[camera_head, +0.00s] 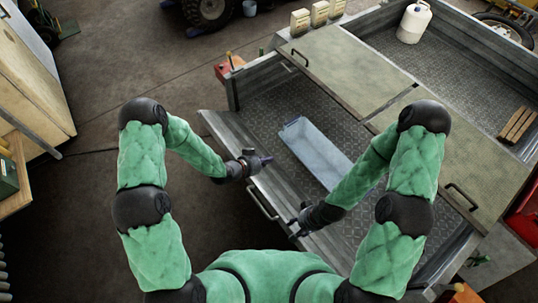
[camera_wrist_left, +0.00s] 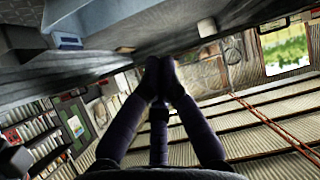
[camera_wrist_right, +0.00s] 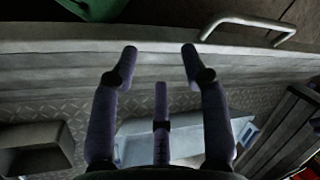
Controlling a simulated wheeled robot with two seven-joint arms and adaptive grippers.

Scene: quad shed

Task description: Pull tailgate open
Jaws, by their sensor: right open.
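The grey metal tailgate (camera_head: 221,134) runs along the near left end of the truck bed. Its far end stands out from the corner post, so it seems to lean outward. Its bar handle (camera_head: 262,200) is on the outer side and also shows in the right wrist view (camera_wrist_right: 248,24). My left gripper (camera_head: 264,160) is at the tailgate's upper edge, beyond the handle; its fingertips meet in the left wrist view (camera_wrist_left: 160,64), with nothing seen between them. My right gripper (camera_head: 296,226) is open over the tailgate, nearer me than the handle. In the right wrist view, its spread fingers (camera_wrist_right: 159,50) are empty.
A pale blue bin (camera_head: 318,153) lies in the bed behind the tailgate. Flat lids (camera_head: 345,65) with handles cover parts of the bed. A white jug (camera_head: 414,22) and a wooden pallet (camera_head: 517,125) are farther right. The floor (camera_head: 100,90) left of the tailgate is clear.

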